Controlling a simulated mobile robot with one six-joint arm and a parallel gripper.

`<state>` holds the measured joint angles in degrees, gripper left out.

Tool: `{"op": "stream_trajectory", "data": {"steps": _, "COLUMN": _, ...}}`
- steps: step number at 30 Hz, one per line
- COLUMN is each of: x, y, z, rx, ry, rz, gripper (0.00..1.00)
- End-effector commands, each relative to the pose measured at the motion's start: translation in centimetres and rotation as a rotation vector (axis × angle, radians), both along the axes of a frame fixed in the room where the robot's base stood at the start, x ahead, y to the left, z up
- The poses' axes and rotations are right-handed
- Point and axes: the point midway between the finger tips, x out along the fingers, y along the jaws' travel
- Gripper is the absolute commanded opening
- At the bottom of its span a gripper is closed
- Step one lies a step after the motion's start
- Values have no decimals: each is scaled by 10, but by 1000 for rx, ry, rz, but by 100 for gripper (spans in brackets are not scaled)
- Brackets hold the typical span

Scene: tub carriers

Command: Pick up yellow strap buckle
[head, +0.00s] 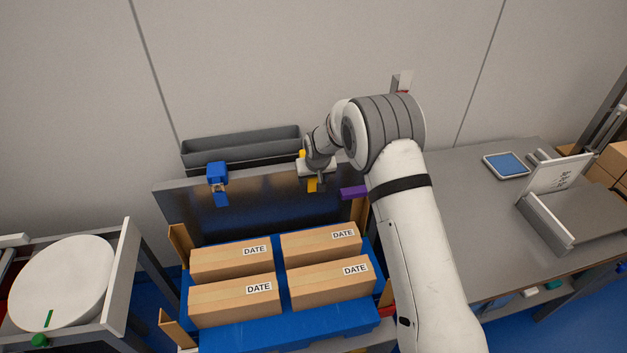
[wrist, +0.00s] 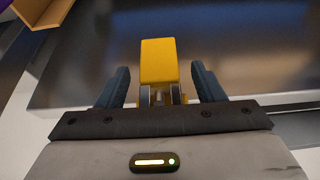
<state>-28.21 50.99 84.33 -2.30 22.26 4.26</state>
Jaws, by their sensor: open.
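The yellow strap buckle (wrist: 159,62) shows in the wrist view between the two dark fingers of my gripper (wrist: 159,88). The fingers are open, with a gap on each side of the buckle. In the head view the yellow buckle (head: 312,185) shows just below my gripper (head: 318,178), in front of the dark panel. The upper part of the buckle is partly hidden by my gripper in the head view.
A blue buckle (head: 217,182) hangs at the left of the dark panel (head: 265,205), and a purple piece (head: 354,192) is at the right. Several cartons marked DATE sit on a blue tub (head: 290,333) below. A grey trough (head: 240,148) runs behind.

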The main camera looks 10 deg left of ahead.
Motion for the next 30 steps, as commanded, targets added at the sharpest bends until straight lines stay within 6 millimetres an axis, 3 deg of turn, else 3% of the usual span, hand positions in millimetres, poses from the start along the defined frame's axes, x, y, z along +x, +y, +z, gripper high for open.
{"op": "stream_trajectory", "data": {"steps": 11, "x": 3, "y": 1, "z": -8, "rx": 1, "ry": -1, "rz": -1, "gripper": 60}}
{"op": "stream_trajectory", "data": {"steps": 27, "x": 3, "y": 0, "z": -8, "rx": 0, "ry": -1, "rz": -2, "gripper": 16}}
{"op": "stream_trajectory", "data": {"steps": 30, "x": 3, "y": 0, "z": -7, "rx": 0, "ry": -1, "rz": -2, "gripper": 13}}
